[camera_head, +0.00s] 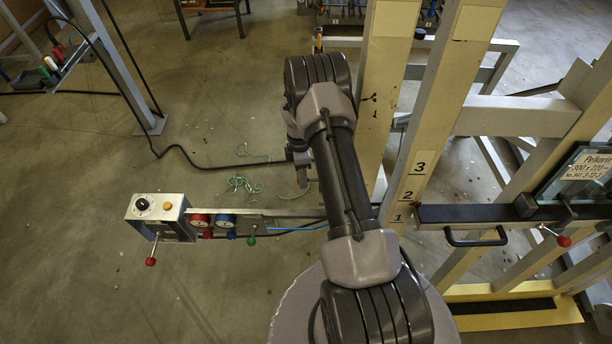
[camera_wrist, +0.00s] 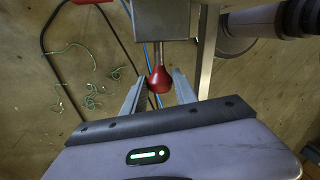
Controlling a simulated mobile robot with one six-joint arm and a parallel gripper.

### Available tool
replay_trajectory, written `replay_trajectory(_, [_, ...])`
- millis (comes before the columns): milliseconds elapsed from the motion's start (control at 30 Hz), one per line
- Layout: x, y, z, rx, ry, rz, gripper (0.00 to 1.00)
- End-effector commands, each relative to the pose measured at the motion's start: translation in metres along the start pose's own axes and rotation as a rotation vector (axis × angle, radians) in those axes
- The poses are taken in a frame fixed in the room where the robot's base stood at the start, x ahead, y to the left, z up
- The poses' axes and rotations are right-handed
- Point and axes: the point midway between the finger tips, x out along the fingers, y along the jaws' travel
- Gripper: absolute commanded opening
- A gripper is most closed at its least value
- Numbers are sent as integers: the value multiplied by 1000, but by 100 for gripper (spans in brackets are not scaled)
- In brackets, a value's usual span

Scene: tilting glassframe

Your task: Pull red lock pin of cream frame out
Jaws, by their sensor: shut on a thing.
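The cream frame (camera_head: 440,95) stands right of my arm in the head view, with the numbers 1, 2 and 3 on one post. In the wrist view the red knob of the lock pin (camera_wrist: 159,80) sits between the two fingers of my gripper (camera_wrist: 160,77), which is shut on it. A metal shaft runs from the knob up to a grey block (camera_wrist: 158,17). In the head view my gripper (camera_head: 302,170) is small beside the cream posts, and the pin cannot be made out there.
A control box (camera_head: 158,213) with a red-knobbed lever and gauges (camera_head: 213,223) on a rail stands left of my arm. A dark bar with a handle (camera_head: 475,237) and a glass pane (camera_head: 582,172) are at right. Green strings (camera_head: 245,185) and a black cable lie on the floor.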

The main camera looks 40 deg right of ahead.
Motion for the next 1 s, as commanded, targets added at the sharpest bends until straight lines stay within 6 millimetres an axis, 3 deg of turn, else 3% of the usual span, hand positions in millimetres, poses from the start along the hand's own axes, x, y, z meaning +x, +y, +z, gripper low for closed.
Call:
replay_trajectory(67, [-1,1,-2,0,2,2,0])
replay_trajectory(100, [-1,1,-2,0,2,2,40])
replay_trajectory(200, [-1,1,-2,-1,2,2,55])
replay_trajectory(467, [-1,0,-1,-1,1,2,55])
replay_trajectory(567, [-12,1,-1,-1,1,4,55])
replay_trajectory(1000, [-148,0,-1,-1,2,5,55])
